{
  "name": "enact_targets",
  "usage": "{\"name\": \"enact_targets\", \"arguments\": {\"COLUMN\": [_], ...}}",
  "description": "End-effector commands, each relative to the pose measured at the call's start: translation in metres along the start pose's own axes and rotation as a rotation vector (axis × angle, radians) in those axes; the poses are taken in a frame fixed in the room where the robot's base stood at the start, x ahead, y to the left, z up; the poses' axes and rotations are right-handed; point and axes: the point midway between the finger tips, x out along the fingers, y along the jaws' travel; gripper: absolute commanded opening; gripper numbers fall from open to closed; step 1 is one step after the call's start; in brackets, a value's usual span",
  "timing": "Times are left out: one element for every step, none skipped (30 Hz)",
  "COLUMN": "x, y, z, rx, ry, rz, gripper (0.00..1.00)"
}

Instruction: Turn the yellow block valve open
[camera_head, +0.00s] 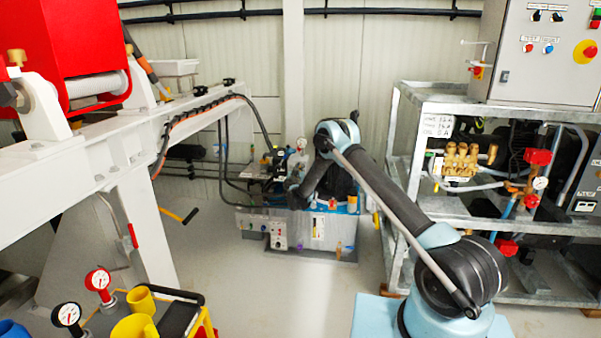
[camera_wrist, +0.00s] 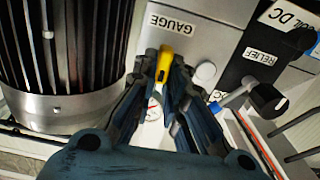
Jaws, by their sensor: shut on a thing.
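A small dial gauge shows partly behind the fingers, below the handle. In the head view my arm reaches down to the pump unit (camera_head: 309,245), and the valve handle cannot be made out there.
In the wrist view a finned dark motor (camera_wrist: 70,50) stands close on the left. A black knob (camera_wrist: 268,100) by the RELIEF label (camera_wrist: 262,55) and a pale round knob (camera_wrist: 206,71) are on the right.

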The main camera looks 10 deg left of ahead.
Motion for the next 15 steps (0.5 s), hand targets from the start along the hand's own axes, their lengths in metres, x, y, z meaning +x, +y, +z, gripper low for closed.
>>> {"name": "enact_targets", "arguments": {"x": [0.0000, 0.0000, 0.0000, 0.0000, 0.0000, 0.0000, 0.0000, 0.0000, 0.0000, 0.0000, 0.0000, 0.0000, 0.0000, 0.0000, 0.0000], "y": [-0.0002, -0.0005, -0.0007, -0.0010, -0.0012, -0.0016, -0.0019, -0.0023, -0.0028, -0.0031, -0.0035, -0.0040, -0.0045, -0.0048, -0.0054], "z": [0.0001, 0.0001, 0.0001, 0.0001, 0.0001, 0.0001, 0.0002, 0.0002, 0.0003, 0.0004, 0.0005, 0.0006, 0.0007, 0.0008, 0.0010], "rx": [-0.014, -0.025, -0.044, -0.060, -0.078, -0.104, -0.125, -0.147, -0.180, -0.206, -0.233, -0.270, -0.298, -0.327, -0.365], "ry": [0.000, 0.000, 0.000, 0.000, 0.000, 0.000, 0.000, 0.000, 0.000, 0.000, 0.000, 0.000, 0.000, 0.000, 0.000], "rz": [0.000, 0.000, 0.000, 0.000, 0.000, 0.000, 0.000, 0.000, 0.000, 0.000, 0.000, 0.000, 0.000, 0.000, 0.000], "gripper": [0.00, 0.00, 0.00, 0.00, 0.00, 0.00, 0.00, 0.00, 0.00, 0.00, 0.00, 0.00, 0.00, 0.00, 0.00]}}
